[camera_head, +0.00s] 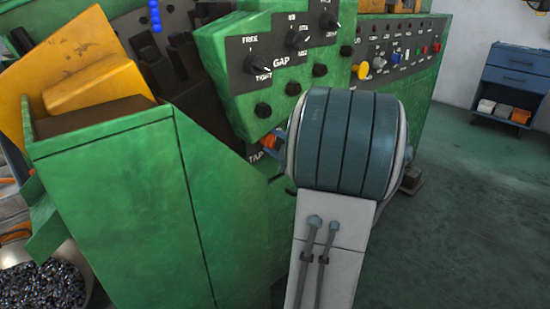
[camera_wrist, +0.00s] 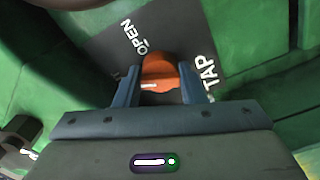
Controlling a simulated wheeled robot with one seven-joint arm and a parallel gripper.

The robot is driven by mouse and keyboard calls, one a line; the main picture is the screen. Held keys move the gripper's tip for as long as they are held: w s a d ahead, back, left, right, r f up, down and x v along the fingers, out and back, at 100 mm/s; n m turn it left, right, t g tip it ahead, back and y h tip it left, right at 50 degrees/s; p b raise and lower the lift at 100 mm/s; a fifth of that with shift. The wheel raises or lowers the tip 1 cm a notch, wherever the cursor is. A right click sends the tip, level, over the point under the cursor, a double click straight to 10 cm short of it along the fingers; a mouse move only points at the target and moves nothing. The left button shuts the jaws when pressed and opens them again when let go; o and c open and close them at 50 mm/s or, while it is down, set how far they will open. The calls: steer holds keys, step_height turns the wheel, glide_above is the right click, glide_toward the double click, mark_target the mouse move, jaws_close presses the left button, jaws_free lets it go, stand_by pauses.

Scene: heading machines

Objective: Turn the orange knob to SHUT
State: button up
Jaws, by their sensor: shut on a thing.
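The orange knob (camera_wrist: 160,68) sits on a dark grey panel in the wrist view. My gripper (camera_wrist: 158,82) has its two blue fingers on either side of the knob and is shut on it. A short white mark shows on the knob's near side. The word OPEN is printed to the upper left of the knob and TAP to its right. I see no SHUT label. In the head view only a little of the orange knob (camera_head: 268,142) shows, beside my large blue-grey arm joint, which hides most of the gripper.
The green machine (camera_head: 110,205) fills the left and middle. Above the knob is a GAP panel (camera_head: 283,60) with several black knobs. A panel with coloured buttons (camera_head: 398,55) lies behind my arm. A bin of metal pieces (camera_head: 40,280) stands lower left. Floor (camera_head: 470,200) at right is clear.

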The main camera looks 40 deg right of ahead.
steer(key=n+b, duration=0.3)
steer(key=b, duration=0.1)
steer(key=shift+n+b, duration=0.3)
steer(key=shift+n, duration=0.1)
steer(key=o, duration=1)
steer(key=s, duration=0.4)
steer(key=s+p, duration=0.1)
steer(key=s, duration=0.4)
steer(key=s+d+p, duration=0.1)
steer(key=s, duration=0.4)
steer(key=shift+d, duration=0.1)
